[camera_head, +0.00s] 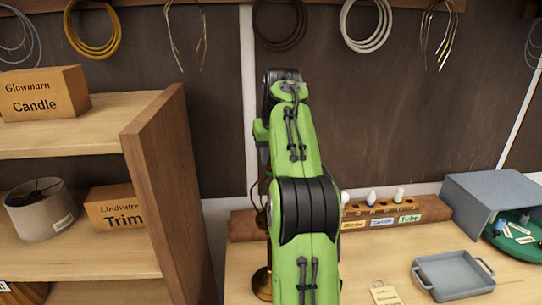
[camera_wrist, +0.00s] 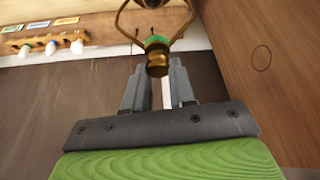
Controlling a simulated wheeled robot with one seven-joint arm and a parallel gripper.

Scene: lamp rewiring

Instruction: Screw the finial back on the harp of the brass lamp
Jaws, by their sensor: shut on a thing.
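The brass lamp (camera_head: 262,283) stands on the bench, mostly hidden behind my green arm in the head view; its base shows, with a bit of the harp (camera_head: 259,217). The wrist view looks upside down. There, the thin brass harp (camera_wrist: 122,22) curves in from the top edge to a point at the middle. Whether the threads are engaged cannot be seen.
A wooden rack with several bulbs (camera_head: 372,195) stands at the bench's back. A grey tray (camera_head: 453,290) and a green dish (camera_head: 516,246) under a grey cover are right. Shelves with boxes and a shade (camera_head: 42,212) stand left, ending in a wooden panel (camera_head: 165,190).

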